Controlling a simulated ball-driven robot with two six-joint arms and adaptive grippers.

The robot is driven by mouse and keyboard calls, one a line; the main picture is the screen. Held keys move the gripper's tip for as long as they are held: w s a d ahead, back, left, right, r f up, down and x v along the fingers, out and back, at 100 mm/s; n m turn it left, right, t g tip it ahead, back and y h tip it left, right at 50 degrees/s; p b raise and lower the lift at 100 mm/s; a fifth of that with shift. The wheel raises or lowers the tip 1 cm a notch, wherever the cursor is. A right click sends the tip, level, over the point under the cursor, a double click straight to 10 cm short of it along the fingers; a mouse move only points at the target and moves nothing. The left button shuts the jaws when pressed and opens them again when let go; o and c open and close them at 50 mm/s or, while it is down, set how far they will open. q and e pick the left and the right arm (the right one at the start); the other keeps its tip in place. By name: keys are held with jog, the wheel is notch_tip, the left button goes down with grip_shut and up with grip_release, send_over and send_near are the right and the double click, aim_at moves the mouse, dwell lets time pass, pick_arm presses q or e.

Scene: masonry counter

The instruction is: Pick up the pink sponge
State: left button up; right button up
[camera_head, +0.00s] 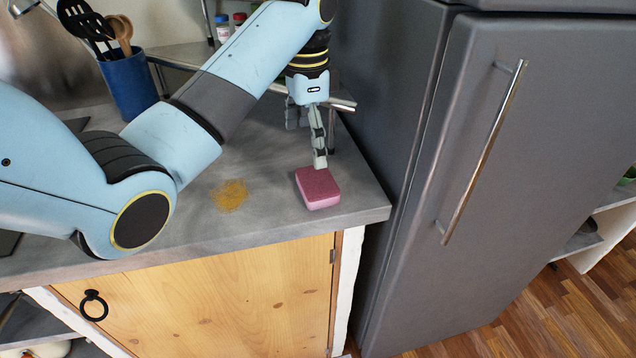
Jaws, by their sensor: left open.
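The pink sponge (318,189) lies flat on the grey counter (262,218), near its front right corner. My left gripper (308,140) points down just above and behind the sponge. Its fingers are open, with nothing between them. One fingertip shows close to the sponge's back edge; I cannot tell whether it touches. The other finger is partly hidden behind it. My right gripper is not in view.
A grey fridge (400,130) stands close on the right of the counter. A blue utensil holder (128,84) stands at the back left. A yellow-brown stain (231,195) marks the counter left of the sponge. A metal rack (185,56) stands behind.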

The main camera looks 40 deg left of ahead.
aim_at(308, 182)
pick_arm(q)
notch_tip(308, 182, down, 5)
jog(key=shift+f, duration=0.1)
notch_tip(308, 182, down, 5)
jog(key=shift+s+f+p, duration=0.15)
jog(key=shift+p, duration=0.15)
jog(key=c, duration=0.5)
